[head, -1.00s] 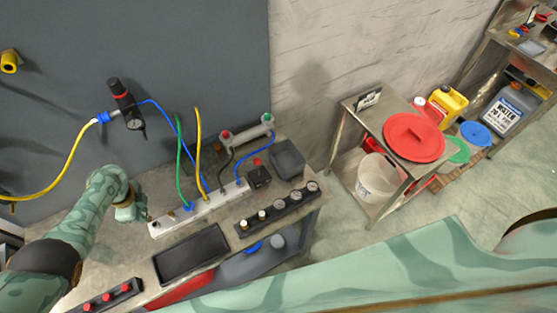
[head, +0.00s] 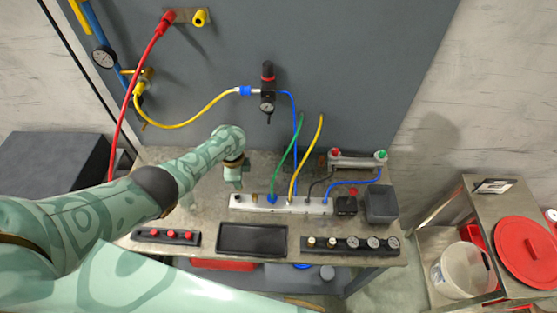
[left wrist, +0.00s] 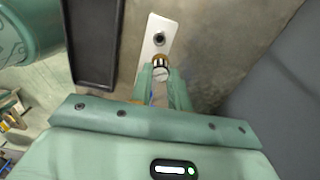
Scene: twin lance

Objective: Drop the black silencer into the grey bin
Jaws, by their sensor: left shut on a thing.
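My left gripper (head: 233,184) hangs above the left end of the pale manifold (head: 315,207). In the left wrist view its fingers (left wrist: 162,78) are shut on a small fitting (left wrist: 160,72) with brass and dark bands; I cannot tell whether this is the black silencer. The fitting is hidden in the head view. The manifold's left end has a dark round port or cap (head: 237,197) and a brass fitting (head: 254,197) beside it. The dark grey box, seemingly the grey bin (head: 380,203), stands at the bench's right end. My right gripper is not in view.
A black tray (head: 252,240) lies in front of the manifold, with a red-knobbed rack (head: 165,237) left and a gauge rack (head: 350,245) right. Green, yellow and blue hoses (head: 289,150) rise from the manifold between the gripper and the box.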

